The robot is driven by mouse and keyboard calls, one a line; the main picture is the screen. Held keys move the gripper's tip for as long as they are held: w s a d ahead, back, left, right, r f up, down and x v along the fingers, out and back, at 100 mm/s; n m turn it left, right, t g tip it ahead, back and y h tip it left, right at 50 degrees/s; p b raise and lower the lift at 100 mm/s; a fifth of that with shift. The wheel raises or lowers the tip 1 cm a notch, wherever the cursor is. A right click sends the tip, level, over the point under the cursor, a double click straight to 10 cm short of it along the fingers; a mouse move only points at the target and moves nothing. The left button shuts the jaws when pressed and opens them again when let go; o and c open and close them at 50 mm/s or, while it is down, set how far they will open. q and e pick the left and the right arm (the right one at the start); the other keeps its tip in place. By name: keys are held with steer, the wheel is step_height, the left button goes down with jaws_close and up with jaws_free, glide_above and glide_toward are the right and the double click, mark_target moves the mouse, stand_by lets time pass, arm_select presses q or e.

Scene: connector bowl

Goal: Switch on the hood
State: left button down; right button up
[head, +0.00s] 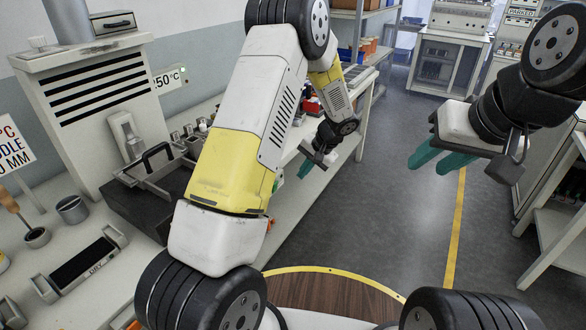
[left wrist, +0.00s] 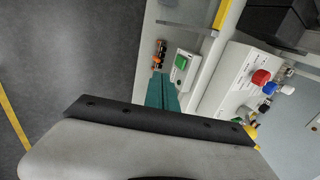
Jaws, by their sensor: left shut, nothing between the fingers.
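A white vented housing with dark slots, which looks like the hood (head: 98,88), stands at the back left in the head view. A pale fitting (head: 126,132) is on its front; I cannot tell if it is a switch. In the left wrist view, a green button (left wrist: 181,63) sits on a small white box, just right of and beyond my left fingertips. My left gripper (head: 304,170) is shut and empty by the bench's front edge; its teal fingers also show in the left wrist view (left wrist: 161,80). They look apart from the button. My right gripper (head: 432,158) is open and empty over the floor.
In the left wrist view, a white panel (left wrist: 235,85) carries red, blue and white knobs. A dark tank (head: 150,200) with handles and a tray (head: 80,266) stand on the left bench. My left arm hides part of the bench. The floor (head: 400,210) is clear.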

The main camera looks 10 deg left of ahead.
mark_target(276, 188)
arm_select(q)
steer(key=shift+f, duration=0.1)
steer(key=w+a+f, duration=0.2)
steer(key=a+f, duration=0.6)
steer(key=shift+w, duration=0.4)
steer(key=shift+w+a+r+h, duration=0.15)
steer(key=shift+a+h, duration=0.25)
steer(key=shift+a, duration=0.15)
steer(key=shift+d, duration=0.15)
